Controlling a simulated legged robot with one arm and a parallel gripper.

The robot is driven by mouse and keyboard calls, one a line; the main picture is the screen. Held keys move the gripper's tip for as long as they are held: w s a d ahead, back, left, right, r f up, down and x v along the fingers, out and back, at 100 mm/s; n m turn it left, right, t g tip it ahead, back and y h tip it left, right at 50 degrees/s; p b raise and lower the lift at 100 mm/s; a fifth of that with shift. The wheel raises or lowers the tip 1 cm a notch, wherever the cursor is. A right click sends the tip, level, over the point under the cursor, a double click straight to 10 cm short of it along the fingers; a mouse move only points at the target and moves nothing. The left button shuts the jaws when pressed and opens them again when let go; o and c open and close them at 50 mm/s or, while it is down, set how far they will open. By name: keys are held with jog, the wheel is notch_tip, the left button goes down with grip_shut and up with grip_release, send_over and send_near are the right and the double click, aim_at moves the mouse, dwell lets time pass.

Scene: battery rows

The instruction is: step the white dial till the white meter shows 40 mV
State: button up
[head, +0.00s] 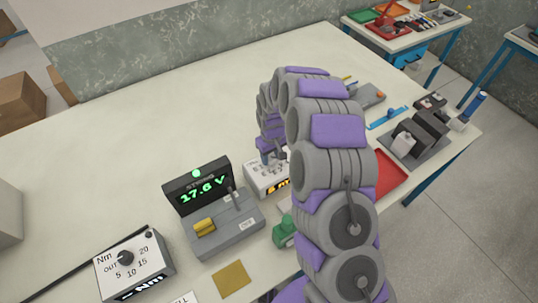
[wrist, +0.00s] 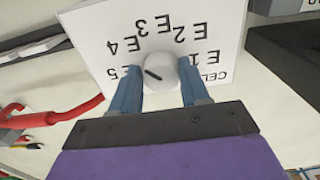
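The white dial (wrist: 161,70) is a round knob with a short black mark, on a white panel (wrist: 205,25) lettered CELL and E 1 to E 5, upside down in the wrist view. The mark slants from lower right to upper left, its left end toward the E 4 and E 5 labels. My gripper (wrist: 160,82) has its blue fingers on either side of the dial, very close; contact is unclear. In the head view my gripper (head: 270,157) is at the white box (head: 255,178). The box's orange display (head: 277,187) is partly hidden by my arm and its reading is not legible.
A dark grey tester (head: 220,222) showing 17.6 V stands left of the white box. An Nm dial box (head: 133,265) is at front left. A green item (head: 284,232) and red tray (head: 391,178) are nearby. The back left tabletop (head: 130,130) is clear.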

jog(key=shift+d+r, duration=0.1)
jog(key=shift+d, duration=0.25)
jog(key=shift+c, duration=1.5)
jog(key=shift+a, duration=0.55)
jog(key=shift+c, duration=1.3)
jog(key=shift+d, duration=0.15)
